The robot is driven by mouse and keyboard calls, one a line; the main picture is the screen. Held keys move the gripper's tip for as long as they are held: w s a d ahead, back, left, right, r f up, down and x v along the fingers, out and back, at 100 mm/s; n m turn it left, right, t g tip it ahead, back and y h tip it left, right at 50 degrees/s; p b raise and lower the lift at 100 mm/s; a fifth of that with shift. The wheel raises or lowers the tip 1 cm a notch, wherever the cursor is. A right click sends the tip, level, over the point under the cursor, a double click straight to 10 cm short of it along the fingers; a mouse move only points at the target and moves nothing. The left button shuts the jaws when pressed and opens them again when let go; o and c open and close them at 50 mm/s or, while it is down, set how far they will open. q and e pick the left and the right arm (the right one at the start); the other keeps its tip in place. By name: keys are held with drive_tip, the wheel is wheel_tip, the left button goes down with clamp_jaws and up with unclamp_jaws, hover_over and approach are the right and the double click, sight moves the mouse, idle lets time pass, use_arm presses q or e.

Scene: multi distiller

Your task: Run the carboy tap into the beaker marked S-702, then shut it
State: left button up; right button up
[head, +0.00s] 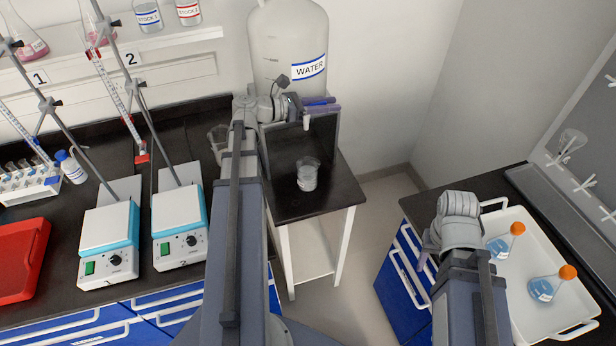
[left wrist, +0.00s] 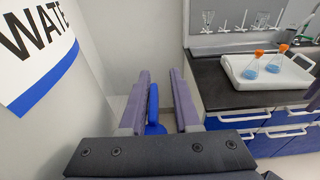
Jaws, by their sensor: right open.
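The carboy (head: 288,45), labelled WATER, stands at the back on a raised dark stand. Its tap has a pale spout (head: 306,123) and a blue handle (left wrist: 154,106). A clear beaker (head: 308,175) stands upright below the spout on a small black-topped table; no mark on it is readable, and no stream shows. My left gripper (left wrist: 160,103) is at the tap, its purple fingers on either side of the blue handle. The handle lies close to the left finger, with a gap to the right finger. My right gripper (head: 426,262) is open at the right, partly hidden by its wrist.
Another clear beaker (head: 217,140) stands behind my left arm. Two hotplates (head: 180,225) with burette stands are at the left, with a red tray (head: 20,260) beside them. A white tray (head: 515,235) with two orange-capped flasks lies on the right bench.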

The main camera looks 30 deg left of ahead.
use_arm(q)
drive_tip(key=shift+o, duration=0.5)
drive_tip(key=shift+a+f, duration=0.1)
drive_tip(key=shift+a, duration=0.2)
drive_tip(key=shift+s+a, duration=0.1)
drive_tip(key=p+v, duration=0.1)
drive_tip(key=v, duration=0.6)
drive_tip(key=shift+s+a, duration=0.15)
drive_tip(key=shift+a, duration=0.05)
